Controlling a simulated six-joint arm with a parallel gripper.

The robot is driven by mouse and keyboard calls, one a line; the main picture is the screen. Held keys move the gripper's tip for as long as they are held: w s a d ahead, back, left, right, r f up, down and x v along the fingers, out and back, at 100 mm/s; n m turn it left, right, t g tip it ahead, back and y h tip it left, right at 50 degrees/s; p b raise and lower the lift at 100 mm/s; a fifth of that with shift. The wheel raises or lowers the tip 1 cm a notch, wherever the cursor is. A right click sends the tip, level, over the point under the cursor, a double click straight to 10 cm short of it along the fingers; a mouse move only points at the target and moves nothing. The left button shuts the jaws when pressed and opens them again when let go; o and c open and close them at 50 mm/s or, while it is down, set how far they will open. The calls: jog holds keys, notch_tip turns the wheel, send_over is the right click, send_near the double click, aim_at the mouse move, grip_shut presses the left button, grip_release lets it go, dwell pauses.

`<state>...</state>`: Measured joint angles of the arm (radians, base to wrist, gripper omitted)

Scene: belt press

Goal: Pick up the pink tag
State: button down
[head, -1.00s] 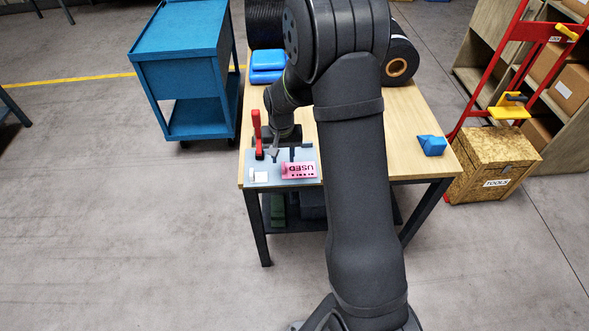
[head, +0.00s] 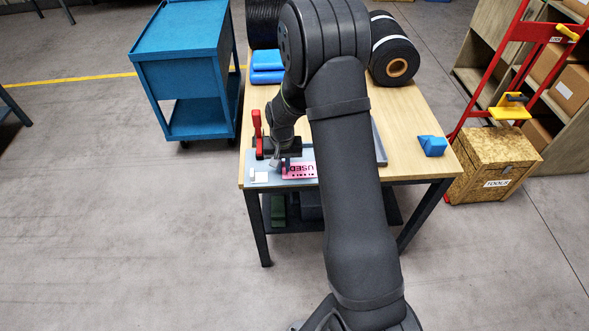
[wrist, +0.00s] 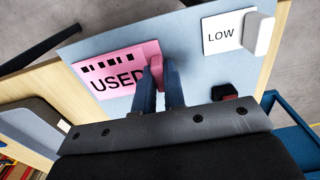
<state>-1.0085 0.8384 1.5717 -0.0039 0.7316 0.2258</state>
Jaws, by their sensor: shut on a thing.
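The pink tag (head: 301,171) reads "USED" and lies on a grey-blue plate (head: 307,157) at the near left of the wooden table. It also shows in the wrist view (wrist: 110,76), with a row of black squares above the lettering. My gripper (wrist: 162,85) is shut on a pink raised part at the tag's right end. In the head view my gripper (head: 280,165) is down at the tag's left end. I cannot tell any gap between tag and plate.
A white "LOW" tag (wrist: 222,35) with a pale raised block lies beside the pink tag. A red upright handle (head: 257,130) stands behind it at left. A blue faceted block (head: 432,145) and a dark roll (head: 393,55) are on the table. The table's right side is mostly clear.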

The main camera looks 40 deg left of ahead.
jog(key=shift+r, duration=0.85)
notch_tip(320, 180, up, 3)
jog(key=shift+f, duration=0.1)
jog(key=w+d+r, duration=0.5)
jog(key=d+r, duration=0.1)
jog(key=d, duration=0.4)
jog(key=shift+d+r, duration=0.3)
